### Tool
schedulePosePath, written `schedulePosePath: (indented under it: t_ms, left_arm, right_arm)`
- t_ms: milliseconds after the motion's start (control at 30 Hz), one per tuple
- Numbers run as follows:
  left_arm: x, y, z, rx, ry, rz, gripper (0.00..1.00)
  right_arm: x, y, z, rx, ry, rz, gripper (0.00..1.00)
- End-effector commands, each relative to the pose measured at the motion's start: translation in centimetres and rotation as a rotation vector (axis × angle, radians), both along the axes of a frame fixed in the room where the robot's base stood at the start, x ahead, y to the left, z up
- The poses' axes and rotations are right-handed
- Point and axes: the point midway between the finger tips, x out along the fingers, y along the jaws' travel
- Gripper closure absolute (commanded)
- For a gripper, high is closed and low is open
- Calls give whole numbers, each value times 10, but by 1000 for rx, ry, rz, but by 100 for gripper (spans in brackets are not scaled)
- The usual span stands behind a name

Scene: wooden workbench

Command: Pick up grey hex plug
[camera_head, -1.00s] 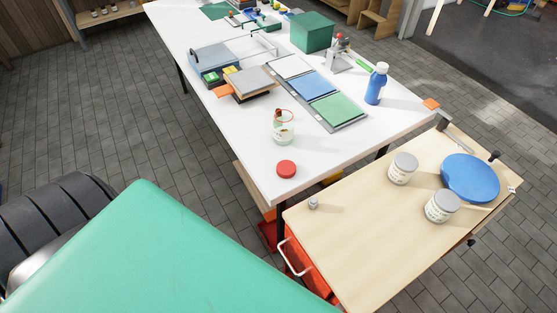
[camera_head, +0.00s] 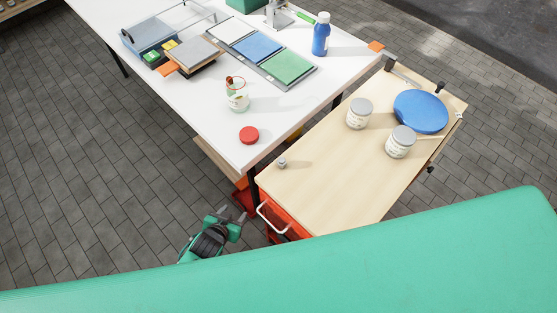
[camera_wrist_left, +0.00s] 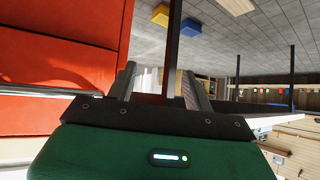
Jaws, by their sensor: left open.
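The grey hex plug (camera_head: 282,163) is a small grey piece standing on the left part of the light wooden cart top, near its corner beside the white table. My left gripper (camera_head: 234,214) is low beside the cart, left of the drawer handle and apart from the plug. It is open and empty. In the left wrist view its two fingers (camera_wrist_left: 160,85) point past the red cabinet side, and the plug is not seen there. My right gripper is not in view.
The wooden cart top (camera_head: 330,190) also holds two white jars (camera_head: 359,114) (camera_head: 400,142) and a blue disc (camera_head: 420,111). A white handle (camera_head: 270,220) sticks out from the red drawer. The white table (camera_head: 190,110) bears a red lid (camera_head: 249,135) near its corner.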

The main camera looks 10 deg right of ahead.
Motion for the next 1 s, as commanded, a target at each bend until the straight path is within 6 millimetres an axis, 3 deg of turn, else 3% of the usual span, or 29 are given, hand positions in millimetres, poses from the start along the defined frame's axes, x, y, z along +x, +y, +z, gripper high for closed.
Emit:
schedulePosePath:
  t_ms: [33, 200, 300, 400, 567, 1000]
  left_arm:
    - [5, -17, 35, -31, -47, -30, 48]
    - [2, -62, 124, -124, -151, -110, 48]
    - [-5, -78, 160, -165, -186, -141, 48]
    - [-10, -88, 182, -192, -209, -162, 48]
    - [-8, -98, 192, -208, -221, -174, 48]
    - [41, -140, 165, -208, -220, -173, 48]
  right_arm:
    - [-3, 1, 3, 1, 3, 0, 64]
    - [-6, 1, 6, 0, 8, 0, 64]
    - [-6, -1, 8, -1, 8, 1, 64]
    - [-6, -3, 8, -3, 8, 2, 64]
    - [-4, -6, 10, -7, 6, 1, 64]
    - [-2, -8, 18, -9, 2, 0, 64]
